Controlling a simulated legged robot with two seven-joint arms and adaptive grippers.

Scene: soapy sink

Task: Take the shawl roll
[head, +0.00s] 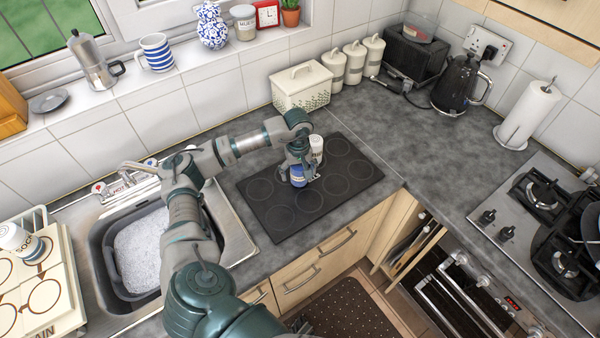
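A white paper roll (531,112) stands upright on a holder at the right of the counter, and it is the only roll I can make out. My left gripper (298,172) is far to the left of it, over the black ring-marked panel. The gripper is at a small blue-and-white container (298,178), partly covering it. Its fingers are too small to tell whether they grip the container. A white bottle (316,148) stands right beside the gripper. My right gripper is not in view.
The black panel (347,192) lies on the counter. A black kettle (456,84), white canisters (353,62) and a bread bin (301,88) stand along the wall. A gas hob (508,228) is at right, a soapy sink (140,250) at left. The counter (440,150) left of the roll is clear.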

